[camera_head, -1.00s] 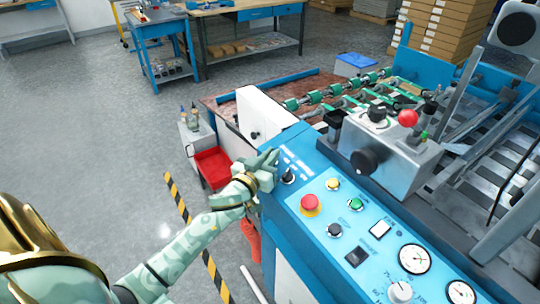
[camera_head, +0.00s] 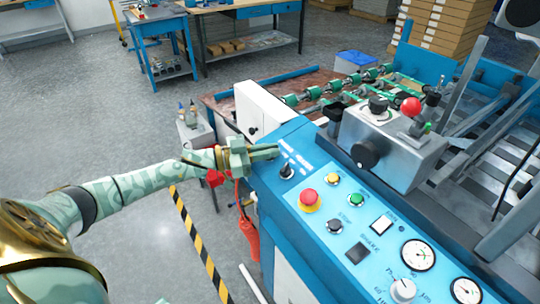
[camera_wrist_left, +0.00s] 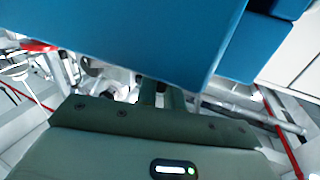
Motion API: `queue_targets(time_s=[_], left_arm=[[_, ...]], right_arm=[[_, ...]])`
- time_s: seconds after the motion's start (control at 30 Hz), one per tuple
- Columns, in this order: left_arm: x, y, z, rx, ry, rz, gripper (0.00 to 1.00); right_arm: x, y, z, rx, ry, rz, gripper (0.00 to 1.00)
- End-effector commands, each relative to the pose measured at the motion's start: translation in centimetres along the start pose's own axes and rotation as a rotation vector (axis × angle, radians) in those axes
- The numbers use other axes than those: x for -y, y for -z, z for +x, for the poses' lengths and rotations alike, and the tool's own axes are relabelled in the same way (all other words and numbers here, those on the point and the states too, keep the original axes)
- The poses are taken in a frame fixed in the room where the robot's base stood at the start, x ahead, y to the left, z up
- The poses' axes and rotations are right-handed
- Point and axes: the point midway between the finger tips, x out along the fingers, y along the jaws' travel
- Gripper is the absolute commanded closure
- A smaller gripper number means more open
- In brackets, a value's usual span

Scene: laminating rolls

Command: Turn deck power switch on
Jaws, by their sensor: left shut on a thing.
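The blue control panel (camera_head: 285,200) runs down the middle of the head view. A black rotary switch (camera_head: 287,171) with a small raised handle stands near its far left corner, beside white lettering too small to read. My left gripper (camera_head: 271,152) lies level at the panel's far left edge, just beyond the switch and visibly apart from it. Its fingers are close together on something that I cannot make out. In the left wrist view the fingers (camera_wrist_left: 162,97) run under a blue body (camera_wrist_left: 150,40), which hides their tips. My right gripper is out of view.
A red mushroom button (camera_head: 309,198), a yellow button (camera_head: 333,179), a green button (camera_head: 358,199) and gauges (camera_head: 418,254) sit on the panel. A grey box with knobs (camera_head: 385,148) rises on the right. A white cover (camera_head: 262,112) stands behind the gripper. Open floor lies left.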

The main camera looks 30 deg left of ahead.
Motion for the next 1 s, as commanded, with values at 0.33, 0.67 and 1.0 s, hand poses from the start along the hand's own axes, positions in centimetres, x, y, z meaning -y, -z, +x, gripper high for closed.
queue_targets(time_s=[0.33, 0.67, 1.0], left_arm=[[-0.1, -1.0, -0.1, 0.015, -0.149, 0.026, 1.0], [-0.2, -0.8, -0.1, 0.016, -0.182, 0.034, 1.0], [-0.3, -0.8, -0.1, 0.016, -0.182, 0.033, 0.69]], right_arm=[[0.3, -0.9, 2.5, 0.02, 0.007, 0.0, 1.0], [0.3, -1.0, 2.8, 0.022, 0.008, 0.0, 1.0], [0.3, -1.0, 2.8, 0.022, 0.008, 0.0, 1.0]])
